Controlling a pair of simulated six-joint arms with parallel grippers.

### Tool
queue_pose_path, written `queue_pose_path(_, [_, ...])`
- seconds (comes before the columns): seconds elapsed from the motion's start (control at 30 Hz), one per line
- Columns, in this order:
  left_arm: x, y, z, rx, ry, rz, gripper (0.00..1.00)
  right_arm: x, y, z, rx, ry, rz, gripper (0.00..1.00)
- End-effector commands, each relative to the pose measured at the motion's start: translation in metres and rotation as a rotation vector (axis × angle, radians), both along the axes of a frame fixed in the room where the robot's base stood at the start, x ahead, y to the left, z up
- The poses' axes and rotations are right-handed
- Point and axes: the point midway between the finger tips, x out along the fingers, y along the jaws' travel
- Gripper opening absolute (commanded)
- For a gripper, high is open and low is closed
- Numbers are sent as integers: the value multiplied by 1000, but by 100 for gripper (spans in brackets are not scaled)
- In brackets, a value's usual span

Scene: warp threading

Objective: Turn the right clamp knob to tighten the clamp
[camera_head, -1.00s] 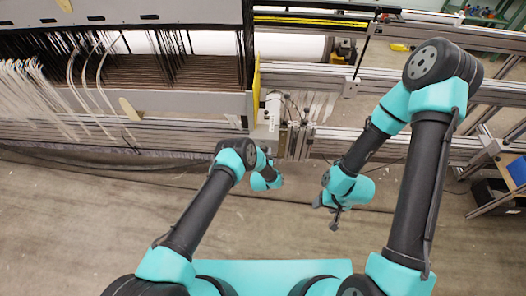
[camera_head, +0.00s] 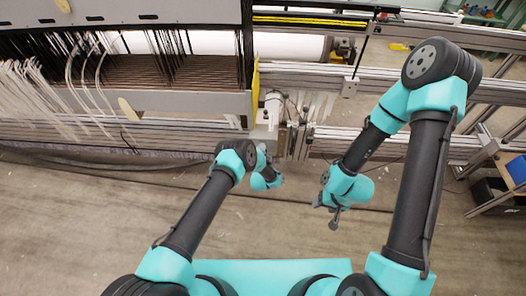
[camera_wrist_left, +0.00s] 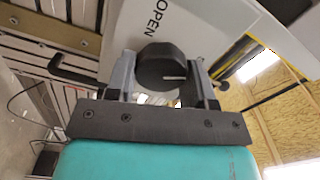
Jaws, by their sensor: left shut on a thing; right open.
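The clamp knob (camera_wrist_left: 162,66) is round and black with a short white mark on its face, in the left wrist view. It sits on a light panel that bears the word OPEN. My left gripper (camera_wrist_left: 165,80) has one finger on each side of the knob and is shut on it. In the head view my left gripper (camera_head: 271,163) is at the front of the machine; its fingertips and the knob are largely hidden by the wrist there. My right gripper (camera_head: 333,212) is open and empty, apart from the machine over the floor.
The loom frame with dark heddles and white yarns (camera_head: 60,90) fills the back left. Metal rails (camera_head: 400,140) run across the back right behind my right arm. The floor in front is clear.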

Motion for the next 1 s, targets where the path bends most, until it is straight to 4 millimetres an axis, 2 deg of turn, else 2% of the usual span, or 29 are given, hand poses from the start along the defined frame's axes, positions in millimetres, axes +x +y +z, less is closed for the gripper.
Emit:
queue_pose_path(0.4, [1,0,0,294,-24,-1,25,0,0,0,0,0,0,60])
queue_pose_path(1.0, [1,0,0,364,-30,-1,25,0,0,0,0,0,0,60])
